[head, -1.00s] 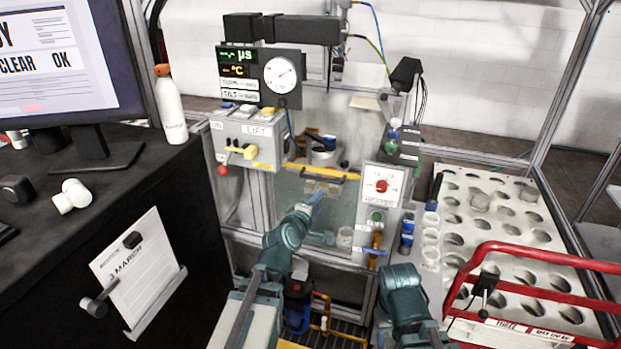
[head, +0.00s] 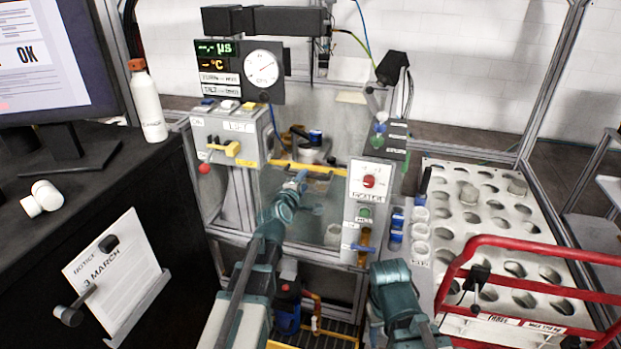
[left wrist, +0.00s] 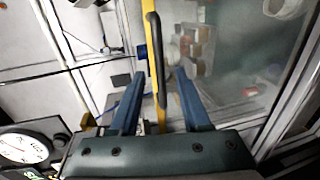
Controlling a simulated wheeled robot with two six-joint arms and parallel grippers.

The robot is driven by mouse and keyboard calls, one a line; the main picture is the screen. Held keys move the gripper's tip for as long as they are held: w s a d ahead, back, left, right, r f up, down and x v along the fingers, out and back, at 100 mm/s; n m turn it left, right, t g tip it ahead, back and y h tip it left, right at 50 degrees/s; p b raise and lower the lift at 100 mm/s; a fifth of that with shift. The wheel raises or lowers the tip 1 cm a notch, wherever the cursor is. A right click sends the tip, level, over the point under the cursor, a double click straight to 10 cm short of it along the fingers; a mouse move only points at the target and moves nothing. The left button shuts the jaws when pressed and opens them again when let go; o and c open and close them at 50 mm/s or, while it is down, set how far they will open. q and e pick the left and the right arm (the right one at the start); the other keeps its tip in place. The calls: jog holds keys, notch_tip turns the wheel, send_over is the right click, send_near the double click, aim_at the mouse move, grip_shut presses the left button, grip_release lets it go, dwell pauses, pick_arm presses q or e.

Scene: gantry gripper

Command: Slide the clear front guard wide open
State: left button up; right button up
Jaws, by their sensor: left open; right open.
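The clear front guard (head: 310,210) is a see-through panel with a yellow bar (head: 335,175) along its top edge. It stands across the front of the machine, below the bar. My left gripper (head: 302,177) is just in front of the guard, close below the bar. In the left wrist view the yellow bar (left wrist: 152,30) carries a dark handle (left wrist: 160,60). The two blue fingers of my left gripper (left wrist: 157,85) are open, with the bar and handle between them. Contact cannot be told. My right arm is low in the head view, and its fingers do not show.
A control box with a yellow lever (head: 225,148) stands left of the guard. A panel with a red knob (head: 369,182) stands to its right. A perforated white rack (head: 460,225) and a red tubular frame (head: 530,248) are further right. A black bench (head: 150,200) is at left.

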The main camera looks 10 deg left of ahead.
aim_at(307, 177)
pick_arm(q)
jog(key=x, duration=0.4)
jog(key=shift+w+b, duration=0.35)
jog(key=shift+c, duration=0.2)
grip_shut()
jog(key=shift+f, duration=0.1)
dwell(0.8)
